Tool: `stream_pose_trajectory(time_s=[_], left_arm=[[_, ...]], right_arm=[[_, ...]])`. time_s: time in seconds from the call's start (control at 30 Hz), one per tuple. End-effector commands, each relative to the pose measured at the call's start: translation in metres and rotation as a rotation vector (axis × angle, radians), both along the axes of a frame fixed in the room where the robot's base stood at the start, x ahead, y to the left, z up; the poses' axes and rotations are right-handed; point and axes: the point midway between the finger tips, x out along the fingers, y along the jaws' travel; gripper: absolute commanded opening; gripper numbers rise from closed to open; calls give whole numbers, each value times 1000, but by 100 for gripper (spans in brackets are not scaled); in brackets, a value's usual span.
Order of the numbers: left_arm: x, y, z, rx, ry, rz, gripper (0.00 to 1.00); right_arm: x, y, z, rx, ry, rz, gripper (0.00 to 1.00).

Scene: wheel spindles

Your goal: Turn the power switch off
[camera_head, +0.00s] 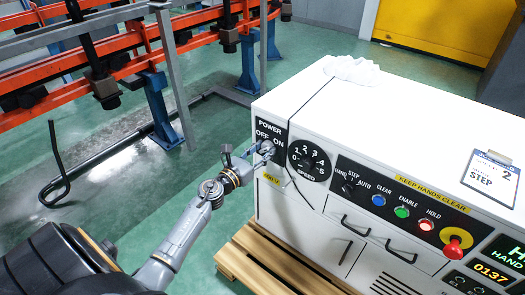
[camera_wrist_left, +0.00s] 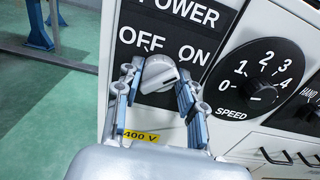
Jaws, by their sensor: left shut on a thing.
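The power switch is a light grey rotary knob (camera_wrist_left: 158,72) on a black panel (camera_wrist_left: 200,12) marked POWER, OFF and ON, at the left end of the white cabinet's front. In the left wrist view the knob sits below the lettering, between the two fingers of my left gripper (camera_wrist_left: 160,88). The gripper is shut on it. Which label the knob points to I cannot tell for sure. In the head view my left gripper (camera_head: 260,153) is at this panel and largely hides the knob. My right gripper is not in view.
The white cabinet (camera_head: 400,110) also carries a speed dial (camera_head: 308,161), a mode selector (camera_head: 348,187), lit buttons and a red stop button (camera_head: 454,242). A thin dark cable hangs down its front. A wooden pallet (camera_head: 265,257) lies beneath. Orange rails (camera_head: 60,85) stand at left.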

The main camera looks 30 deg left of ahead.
Motion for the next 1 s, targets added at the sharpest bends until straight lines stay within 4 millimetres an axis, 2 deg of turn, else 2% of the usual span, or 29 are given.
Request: stream_pose_trajectory(time_s=[0.23, 0.37, 1.0], left_arm=[[0, 0, 1, -44, 3, -1, 8], [0, 0, 1, -111, 9, -1, 8], [1, 3, 2, -687, 53, 1, 8]], right_arm=[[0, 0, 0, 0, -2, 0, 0], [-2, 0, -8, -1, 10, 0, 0], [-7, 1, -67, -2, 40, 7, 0]])
